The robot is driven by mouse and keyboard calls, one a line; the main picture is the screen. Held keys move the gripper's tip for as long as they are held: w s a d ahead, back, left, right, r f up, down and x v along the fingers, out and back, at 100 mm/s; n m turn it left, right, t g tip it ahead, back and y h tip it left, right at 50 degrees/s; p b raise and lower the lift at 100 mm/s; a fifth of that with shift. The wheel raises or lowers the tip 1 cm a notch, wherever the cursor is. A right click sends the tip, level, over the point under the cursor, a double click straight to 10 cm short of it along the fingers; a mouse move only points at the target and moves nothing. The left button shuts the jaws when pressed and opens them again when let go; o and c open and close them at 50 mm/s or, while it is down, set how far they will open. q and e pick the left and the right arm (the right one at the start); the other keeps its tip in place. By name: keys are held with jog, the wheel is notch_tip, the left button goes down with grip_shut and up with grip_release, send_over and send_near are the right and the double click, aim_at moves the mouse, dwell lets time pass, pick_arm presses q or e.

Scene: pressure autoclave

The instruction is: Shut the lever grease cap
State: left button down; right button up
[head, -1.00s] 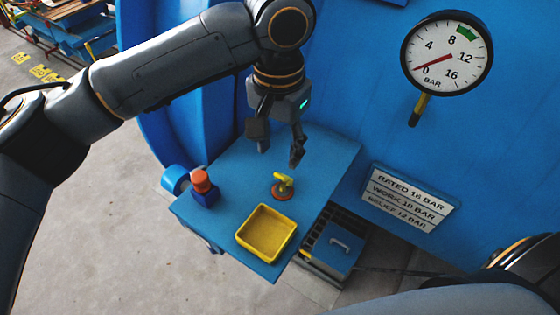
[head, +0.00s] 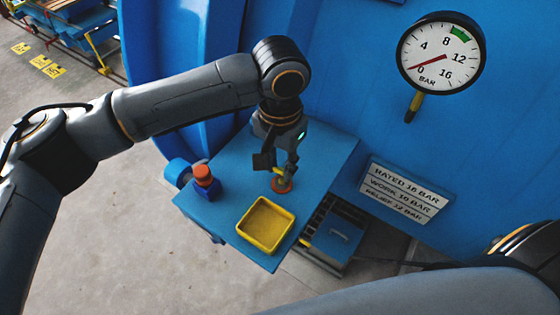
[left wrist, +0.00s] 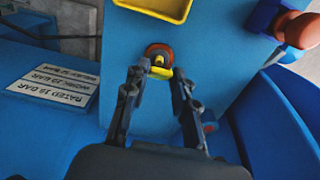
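The lever grease cap (head: 284,187), yellow on an orange-red round base, stands on the blue shelf (head: 225,205). In the head view my left gripper (head: 275,170) is down over it, and its fingers hide part of the yellow lever. In the left wrist view the cap (left wrist: 158,55) shows just past and between the two fingertips of my left gripper (left wrist: 158,75). The fingers are apart, with a gap on each side of the yellow part. I cannot tell whether a finger touches it. My right gripper is not in view.
A yellow tray (head: 245,240) sits at the shelf's front edge. An orange-capped blue fitting (head: 204,180) stands at the left. A pressure gauge (head: 440,58) and a white rating plate (head: 402,190) are on the blue wall. Bare shelf lies between the fitting and the cap.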

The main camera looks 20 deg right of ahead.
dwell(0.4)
pick_arm(q)
jog(key=shift+s+a+f+t+h+b, duration=0.5)
jog(key=shift+t+h+b, duration=0.3)
jog(key=shift+h+b, duration=0.25)
jog(key=f+t+h+b, duration=0.1)
jog(key=b, duration=0.2)
jog(key=a+f+t+h+b, duration=0.1)
jog(key=h+b, duration=0.1)
jog(key=b, duration=0.1)
jog(key=s+f+t+h+b, duration=0.1)
jog(key=t+h+b, duration=0.1)
jog(key=b, duration=0.1)
jog(key=shift+s+a+f+b, duration=0.1)
jog(key=shift+a+b, duration=0.2)
jog(key=shift+a, duration=0.1)
jog(key=shift+t+h+b, duration=0.4)
jog(key=shift+h+b, duration=0.15)
jog(key=shift+b, duration=0.15)
jog(key=c, duration=1.1)
grip_release()
notch_tip(320, 180, up, 10)
jog(key=shift+r, duration=0.1)
